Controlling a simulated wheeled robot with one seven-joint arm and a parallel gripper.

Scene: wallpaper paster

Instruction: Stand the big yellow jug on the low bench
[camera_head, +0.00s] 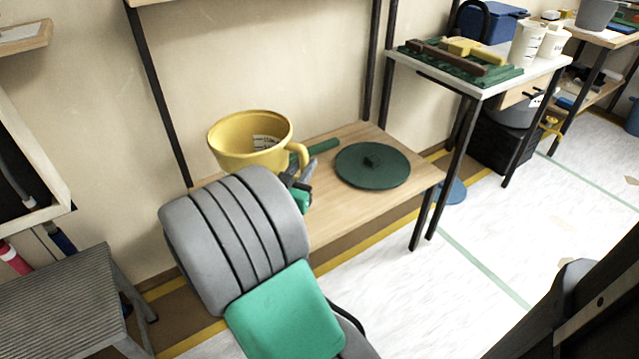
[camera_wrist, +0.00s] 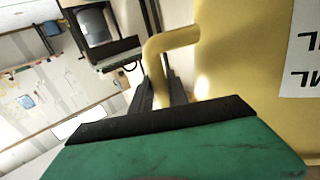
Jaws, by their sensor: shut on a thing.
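The big yellow jug (camera_head: 238,150) is upright over the left end of the low bench (camera_head: 337,214), with its handle to the right. My arm hides its lower part, so I cannot tell whether it touches the bench top. My gripper (camera_head: 300,172) is shut on the jug's handle. In the wrist view the yellow handle (camera_wrist: 178,42) runs down to my gripper (camera_wrist: 165,92), and the jug's wall with a white label fills the right side.
On the bench lie a round dark green lid (camera_head: 372,166) and a green bar (camera_head: 320,147). Dark posts stand behind and beside the bench. A grey slatted stool (camera_head: 65,300) is at lower left, and a taller table (camera_head: 480,85) with tools stands at right.

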